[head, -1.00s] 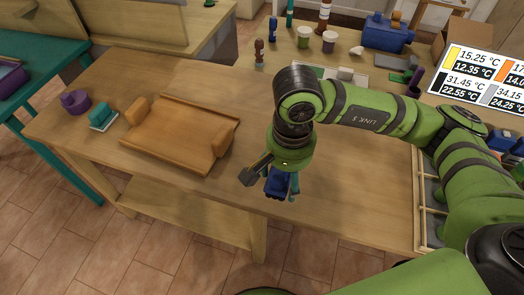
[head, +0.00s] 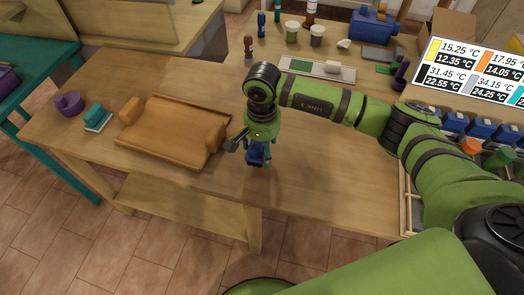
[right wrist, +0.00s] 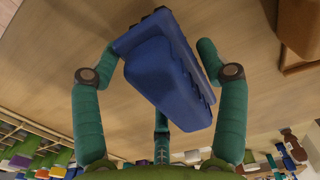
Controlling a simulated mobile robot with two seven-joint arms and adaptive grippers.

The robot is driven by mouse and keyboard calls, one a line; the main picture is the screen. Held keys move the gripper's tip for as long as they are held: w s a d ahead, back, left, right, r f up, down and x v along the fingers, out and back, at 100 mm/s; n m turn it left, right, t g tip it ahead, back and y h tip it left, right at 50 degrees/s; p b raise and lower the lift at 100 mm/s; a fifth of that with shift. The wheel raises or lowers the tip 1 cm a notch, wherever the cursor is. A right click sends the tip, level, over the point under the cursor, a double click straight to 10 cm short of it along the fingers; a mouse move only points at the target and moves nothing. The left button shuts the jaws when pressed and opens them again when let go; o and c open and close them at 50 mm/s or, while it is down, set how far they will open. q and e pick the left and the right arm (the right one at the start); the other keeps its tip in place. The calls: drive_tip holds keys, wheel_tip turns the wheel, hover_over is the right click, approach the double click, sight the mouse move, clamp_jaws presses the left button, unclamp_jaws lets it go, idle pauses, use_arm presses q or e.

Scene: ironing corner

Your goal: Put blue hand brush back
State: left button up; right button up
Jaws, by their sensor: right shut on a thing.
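The blue hand brush (head: 257,153) hangs below my right gripper (head: 256,160) in the head view, over the wooden table just right of the orange-brown tray. In the right wrist view the brush (right wrist: 168,75) is large, a blue block held at a slant between the teal fingers of my right gripper (right wrist: 160,60). The gripper is shut on it. Wooden table top shows behind the brush. Whether the brush touches the table cannot be told. My left gripper is not in view.
The orange-brown tray (head: 172,135) lies left of the gripper. A teal block on a white base (head: 97,117) and a purple piece (head: 68,104) stand farther left. A tray with green and white pieces (head: 318,69) lies behind. The table's front middle is clear.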

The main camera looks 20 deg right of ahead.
sight(262, 154)
drive_tip(key=shift+f, duration=0.55)
wheel_tip(262, 154, down, 2)
drive_tip(key=shift+f+p, duration=0.15)
drive_tip(key=shift+p, duration=0.35)
drive_tip(key=shift+f, duration=0.15)
drive_tip(key=shift+f+b, duration=0.25)
drive_tip(key=shift+b, duration=0.1)
drive_tip(key=o, duration=1)
drive_tip(key=shift+r, duration=0.1)
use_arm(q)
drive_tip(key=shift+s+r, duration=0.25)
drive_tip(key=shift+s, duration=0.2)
